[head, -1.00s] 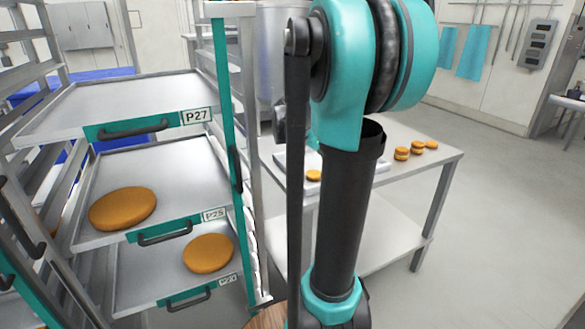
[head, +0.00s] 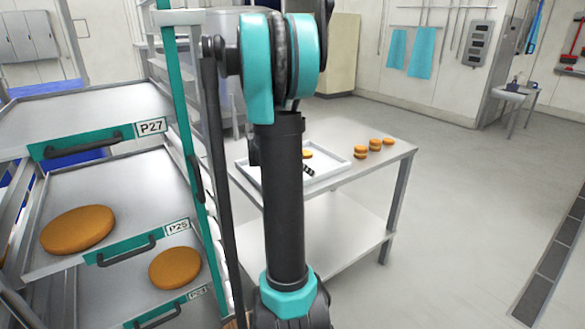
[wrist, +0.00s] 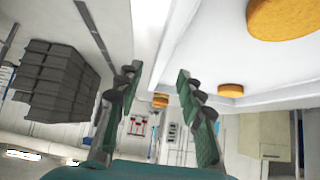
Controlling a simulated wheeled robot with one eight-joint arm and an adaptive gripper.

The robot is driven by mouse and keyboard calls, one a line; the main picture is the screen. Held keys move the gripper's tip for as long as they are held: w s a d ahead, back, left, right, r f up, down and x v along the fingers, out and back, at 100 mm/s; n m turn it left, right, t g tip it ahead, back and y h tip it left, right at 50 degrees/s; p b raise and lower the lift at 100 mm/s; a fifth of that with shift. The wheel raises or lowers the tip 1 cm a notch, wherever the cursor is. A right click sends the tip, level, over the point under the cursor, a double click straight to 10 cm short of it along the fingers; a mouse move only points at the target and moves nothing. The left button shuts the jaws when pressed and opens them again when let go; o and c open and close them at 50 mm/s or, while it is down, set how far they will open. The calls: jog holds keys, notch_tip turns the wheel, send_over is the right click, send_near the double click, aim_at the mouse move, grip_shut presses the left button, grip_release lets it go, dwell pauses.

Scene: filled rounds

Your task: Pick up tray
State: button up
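A shallow white tray (head: 335,171) lies on the metal table, with an orange round (head: 307,154) in it; my arm hides part of it. In the wrist view, the pale tray (wrist: 200,48) fills the upper right, with orange rounds on it. My gripper (wrist: 157,78) is open and empty, its two green-and-black fingers apart beside the tray's edge; I cannot tell whether they touch it. In the head view, a dark tip of my gripper (head: 308,170) shows over the tray, the rest hidden behind my arm.
A rack at left holds trays with teal handles: an empty P27 tray (head: 85,108), and lower ones with large orange rounds (head: 78,229). Several small orange rounds (head: 375,145) sit on the table (head: 400,150) right of the tray. The floor at right is clear.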

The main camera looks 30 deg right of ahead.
jog(key=shift+x, duration=2.65)
jog(key=shift+w+a+f, duration=0.1)
jog(key=shift+a+f, duration=0.1)
jog(key=shift+c, duration=0.5)
grip_shut()
